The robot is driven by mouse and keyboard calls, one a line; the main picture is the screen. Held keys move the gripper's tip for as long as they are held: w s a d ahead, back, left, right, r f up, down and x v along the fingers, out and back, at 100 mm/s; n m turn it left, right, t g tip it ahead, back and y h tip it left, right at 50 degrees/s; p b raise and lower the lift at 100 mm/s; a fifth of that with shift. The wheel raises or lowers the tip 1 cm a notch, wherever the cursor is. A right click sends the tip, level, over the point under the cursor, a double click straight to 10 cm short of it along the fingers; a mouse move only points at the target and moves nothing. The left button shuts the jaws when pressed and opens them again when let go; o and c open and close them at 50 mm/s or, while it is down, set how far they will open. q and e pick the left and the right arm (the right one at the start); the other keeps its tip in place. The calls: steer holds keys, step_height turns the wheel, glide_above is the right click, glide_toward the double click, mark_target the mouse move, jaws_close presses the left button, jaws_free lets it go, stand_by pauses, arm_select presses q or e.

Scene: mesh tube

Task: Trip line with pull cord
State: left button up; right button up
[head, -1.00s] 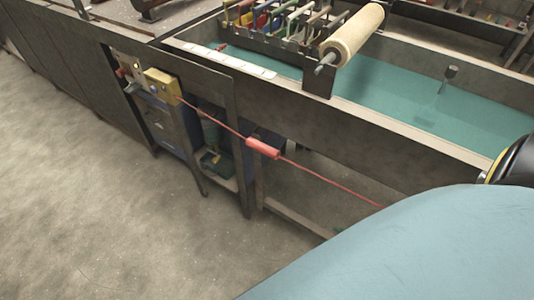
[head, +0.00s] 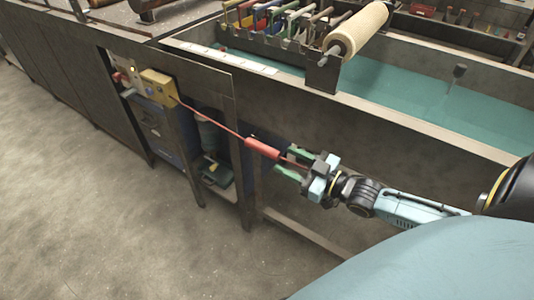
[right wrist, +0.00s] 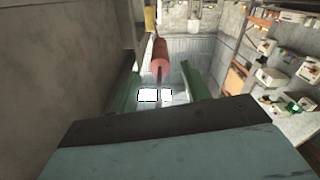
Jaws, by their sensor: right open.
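A red cord (head: 212,119) runs from a yellow switch box (head: 160,85) on the bench's front side down to the right. A thick red handle (head: 262,148) sits on the cord. My right gripper (head: 285,167) is open, with its green fingers close to the lower right end of the handle and the cord passing between them in the head view. In the right wrist view, the red handle (right wrist: 160,55) lies ahead between the open fingers, with no finger clearly touching it. My left gripper is not in view.
A trough with teal liquid (head: 385,90) stands behind the cord, its front wall (head: 360,140) close to my right arm. A pale roller (head: 357,30) and a rack of coloured hooks (head: 275,18) sit above it. The floor at left is clear.

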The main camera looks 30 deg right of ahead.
mark_target(267, 151)
steer(key=b+x, duration=0.1)
steer(key=x, duration=0.4)
steer(key=shift+w+a, duration=0.15)
steer(key=shift+w, duration=0.15)
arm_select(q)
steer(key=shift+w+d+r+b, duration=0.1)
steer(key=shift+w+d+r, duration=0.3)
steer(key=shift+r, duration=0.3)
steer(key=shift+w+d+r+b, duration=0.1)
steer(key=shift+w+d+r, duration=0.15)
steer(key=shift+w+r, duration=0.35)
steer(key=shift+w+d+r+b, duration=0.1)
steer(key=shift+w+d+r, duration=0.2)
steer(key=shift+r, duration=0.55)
arm_select(e)
steer(key=shift+x, duration=0.8)
jaws_close()
